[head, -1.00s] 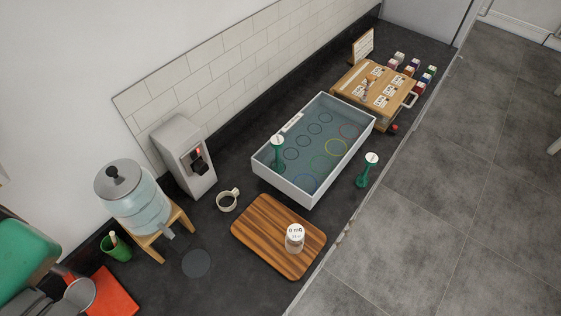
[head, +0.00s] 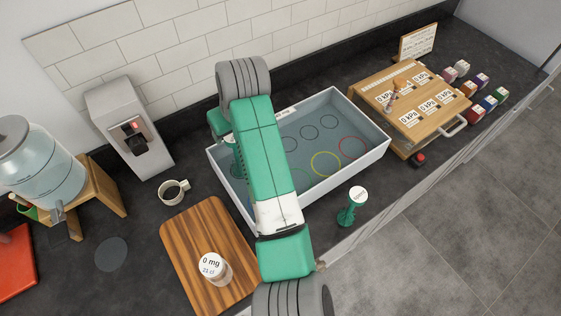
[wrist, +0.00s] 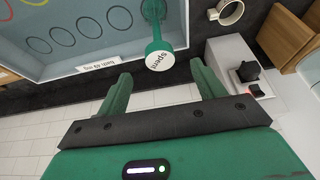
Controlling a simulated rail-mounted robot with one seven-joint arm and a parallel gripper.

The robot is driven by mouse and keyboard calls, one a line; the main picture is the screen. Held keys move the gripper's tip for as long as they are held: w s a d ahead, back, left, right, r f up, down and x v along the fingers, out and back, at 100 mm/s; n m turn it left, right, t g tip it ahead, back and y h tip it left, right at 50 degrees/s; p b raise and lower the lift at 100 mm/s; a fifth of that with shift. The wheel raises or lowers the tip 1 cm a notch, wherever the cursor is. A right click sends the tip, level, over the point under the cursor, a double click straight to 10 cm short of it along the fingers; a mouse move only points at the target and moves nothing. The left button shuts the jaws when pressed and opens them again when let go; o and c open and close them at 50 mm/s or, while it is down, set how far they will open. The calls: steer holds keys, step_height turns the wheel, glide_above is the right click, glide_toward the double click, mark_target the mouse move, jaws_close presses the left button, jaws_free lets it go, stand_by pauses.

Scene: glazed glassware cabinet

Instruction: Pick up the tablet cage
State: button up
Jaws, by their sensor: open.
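Two green stemmed pieces with round white tops are in view; I cannot tell for sure which is the tablet cage. One (head: 351,208) stands upright on the counter, right of the white-walled tray (head: 368,168). The other (head: 236,160) stands inside the tray near its left end, partly hidden by my arm; its top reads "spent" in the wrist view (wrist: 160,61). My gripper (wrist: 161,70) is open and empty, with its two green fingers apart on either side of that "spent" top in the picture. I cannot tell the depth between them. In the head view my arm hides the fingers.
Coloured rings mark the tray floor. A wooden board (head: 188,252) with a "0 mg" jar (head: 215,269) lies in front, near a mug (head: 173,192). A grey dispenser (head: 130,135) stands against the wall. A wooden box with labels (head: 432,122) and small coloured blocks (head: 488,102) are right.

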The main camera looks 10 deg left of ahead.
steer(key=shift+w+a+f, duration=0.1)
steer(key=shift+a+f, duration=0.2)
steer(key=shift+f, duration=0.25)
steer(key=shift+w+a+f, duration=0.1)
steer(key=shift+a+f, duration=0.2)
steer(key=shift+f, duration=0.2)
steer(key=x, duration=0.5)
steer(key=shift+w+d+f, duration=0.2)
steer(key=shift+w, duration=0.05)
steer(key=c, duration=1.5)
